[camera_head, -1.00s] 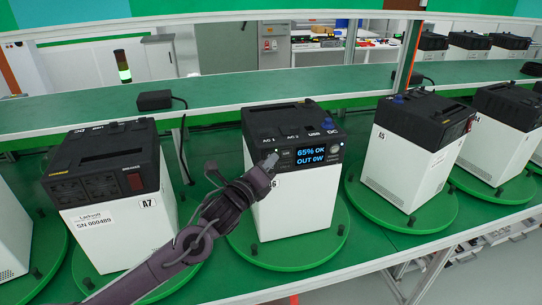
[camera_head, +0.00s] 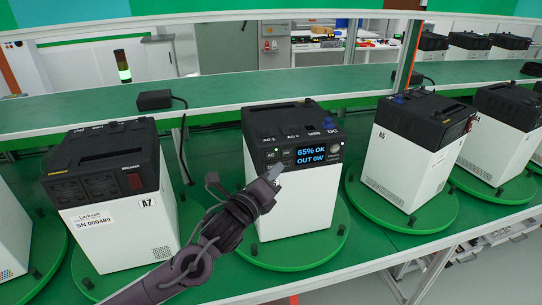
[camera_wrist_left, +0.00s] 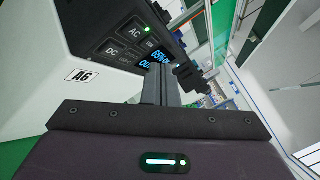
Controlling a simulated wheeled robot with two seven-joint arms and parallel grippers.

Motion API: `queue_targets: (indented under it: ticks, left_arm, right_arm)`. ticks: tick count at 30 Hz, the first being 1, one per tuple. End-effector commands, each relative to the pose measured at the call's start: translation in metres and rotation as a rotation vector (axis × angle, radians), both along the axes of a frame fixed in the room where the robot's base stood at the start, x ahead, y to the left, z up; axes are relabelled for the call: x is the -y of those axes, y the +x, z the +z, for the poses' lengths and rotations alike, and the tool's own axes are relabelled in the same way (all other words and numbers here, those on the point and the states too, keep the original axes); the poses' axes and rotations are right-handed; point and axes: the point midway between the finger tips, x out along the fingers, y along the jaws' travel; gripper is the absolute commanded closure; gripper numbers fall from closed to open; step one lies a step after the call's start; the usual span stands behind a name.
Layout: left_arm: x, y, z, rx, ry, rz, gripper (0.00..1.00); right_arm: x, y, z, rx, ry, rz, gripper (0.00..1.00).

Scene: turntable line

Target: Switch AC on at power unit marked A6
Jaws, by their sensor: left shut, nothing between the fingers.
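The power unit A6 (camera_head: 300,205) stands in the middle on a green turntable, white below with a black top. Its display (camera_head: 310,155) reads 65% OK, OUT 0W. In the left wrist view its A6 label (camera_wrist_left: 82,76) shows, with the AC button (camera_wrist_left: 130,31) and DC button (camera_wrist_left: 112,49) beside the display. A small green light (camera_wrist_left: 147,30) is lit by AC. My left gripper (camera_head: 273,172) is shut and empty, in front of the panel just below the display's left side; its fingers (camera_wrist_left: 160,88) appear apart from the AC button. My right gripper is not in view.
Unit A7 (camera_head: 125,235) stands at the left and unit A5 (camera_head: 400,165) at the right, each on a green turntable (camera_head: 440,215). A green shelf (camera_head: 250,90) with a black adapter (camera_head: 154,99) runs behind them.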

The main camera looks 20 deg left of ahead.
Motion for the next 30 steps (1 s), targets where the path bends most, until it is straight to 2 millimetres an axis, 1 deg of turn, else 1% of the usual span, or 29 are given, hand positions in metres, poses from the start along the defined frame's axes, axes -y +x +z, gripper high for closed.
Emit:
queue_targets:
  ticks: [3, 8, 30]
  left_arm:
    - [0.007, -0.010, -0.001, -0.001, -0.002, -0.002, 1.00]
    - [0.011, -0.016, -0.001, -0.002, -0.001, 0.000, 1.00]
    - [0.011, -0.017, -0.001, -0.007, -0.008, 0.000, 1.00]
  right_arm:
    - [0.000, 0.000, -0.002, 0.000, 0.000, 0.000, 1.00]
    - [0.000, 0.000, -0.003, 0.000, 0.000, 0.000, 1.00]
    - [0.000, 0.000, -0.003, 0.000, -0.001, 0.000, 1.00]
